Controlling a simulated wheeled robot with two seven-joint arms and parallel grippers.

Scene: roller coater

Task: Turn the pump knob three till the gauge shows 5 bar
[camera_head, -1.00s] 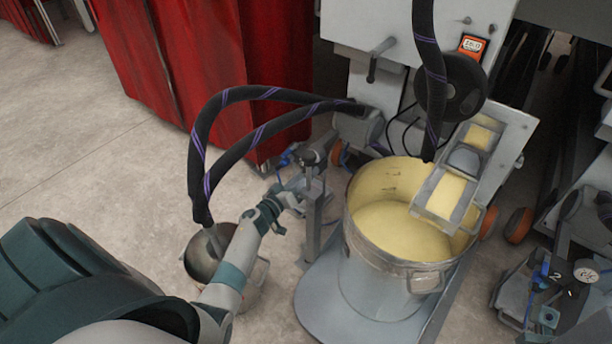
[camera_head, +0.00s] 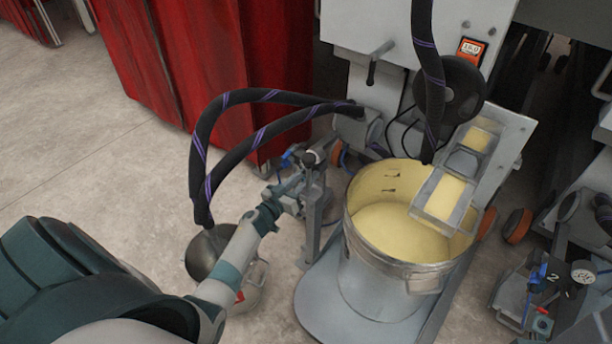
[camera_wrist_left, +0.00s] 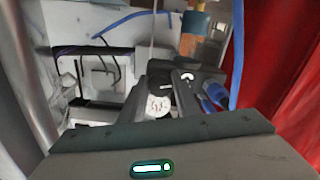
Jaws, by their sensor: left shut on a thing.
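My left gripper (camera_head: 301,180) reaches the small pump stand left of the tub and is shut on its dark knob (camera_head: 311,157). The fingers largely cover the knob, and I cannot read a number three on it in the head view. In the left wrist view, a round white gauge (camera_wrist_left: 157,105) sits beside dark parts with white markings, just beyond my gripper's body; its needle is too small to read. My right gripper is in neither view.
A steel tub (camera_head: 385,285) of yellow liquid stands right of the pump. Black hoses (camera_head: 200,150) arch over a metal pot (camera_head: 213,257) at the left. Another pump unit marked 2 has a gauge (camera_head: 583,273) at the far right. A red curtain (camera_head: 205,70) hangs behind.

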